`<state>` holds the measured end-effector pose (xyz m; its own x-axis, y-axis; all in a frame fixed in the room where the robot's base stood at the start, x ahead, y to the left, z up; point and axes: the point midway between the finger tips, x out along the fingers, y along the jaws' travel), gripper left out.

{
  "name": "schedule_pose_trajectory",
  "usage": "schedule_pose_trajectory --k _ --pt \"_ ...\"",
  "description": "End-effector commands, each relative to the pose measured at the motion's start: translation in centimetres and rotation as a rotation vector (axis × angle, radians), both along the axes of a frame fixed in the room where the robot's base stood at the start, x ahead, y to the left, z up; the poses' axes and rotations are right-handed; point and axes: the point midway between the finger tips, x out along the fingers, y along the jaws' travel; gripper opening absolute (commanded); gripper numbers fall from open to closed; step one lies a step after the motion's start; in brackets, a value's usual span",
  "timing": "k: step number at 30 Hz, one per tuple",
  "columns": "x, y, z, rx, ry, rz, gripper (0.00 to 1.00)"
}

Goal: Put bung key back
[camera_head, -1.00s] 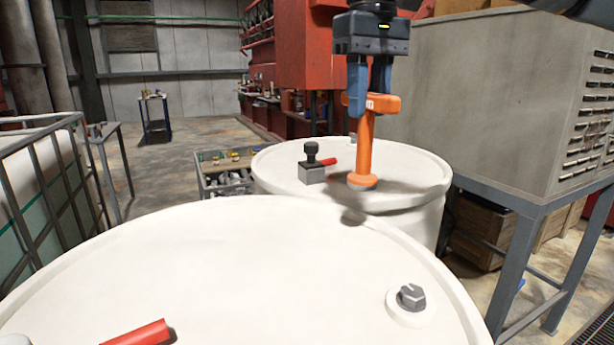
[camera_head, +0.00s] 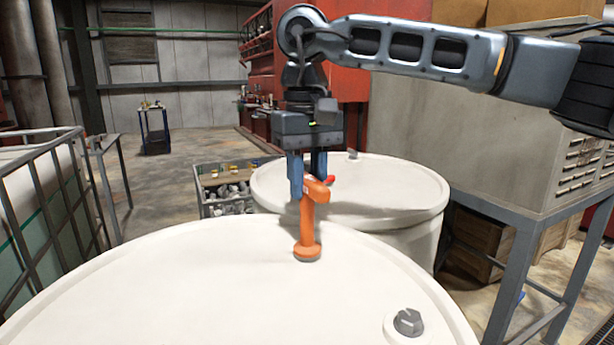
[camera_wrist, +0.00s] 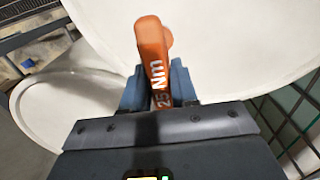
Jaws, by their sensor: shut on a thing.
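The bung key is orange, with a T-shaped handle on top, a straight shaft (camera_head: 307,222) and a round foot. My gripper (camera_head: 308,188) is shut on the handle from above, and the key hangs upright. The key's foot shows against the far part of the near white drum's lid (camera_head: 200,290); I cannot tell whether it touches. In the wrist view the handle (camera_wrist: 152,50), marked "25 Nm", sits between my blue fingers (camera_wrist: 157,88).
A grey bung (camera_head: 408,321) sits in the near drum's lid at the right. A second white drum (camera_head: 400,190) stands behind; a red piece (camera_head: 330,181) shows on it, partly hidden by my gripper. A caged tank (camera_head: 40,220) is at left, a grey cabinet (camera_head: 440,120) at right.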

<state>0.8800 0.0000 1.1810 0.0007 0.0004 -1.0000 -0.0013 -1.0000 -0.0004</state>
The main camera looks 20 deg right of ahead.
Motion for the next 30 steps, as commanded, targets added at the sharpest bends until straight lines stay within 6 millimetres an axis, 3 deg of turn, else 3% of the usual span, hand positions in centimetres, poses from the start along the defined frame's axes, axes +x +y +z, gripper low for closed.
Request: schedule_pose_trajectory --k 11,12,19,30 --pt "0.02 0.01 -0.34 0.000 -0.002 0.000 0.00" --pt "0.00 0.01 -0.35 0.000 -0.001 0.000 0.31" --pt "0.00 0.01 -0.33 0.000 -0.001 0.000 0.53" --pt "0.06 0.00 0.49 -0.001 -0.003 0.000 0.54"
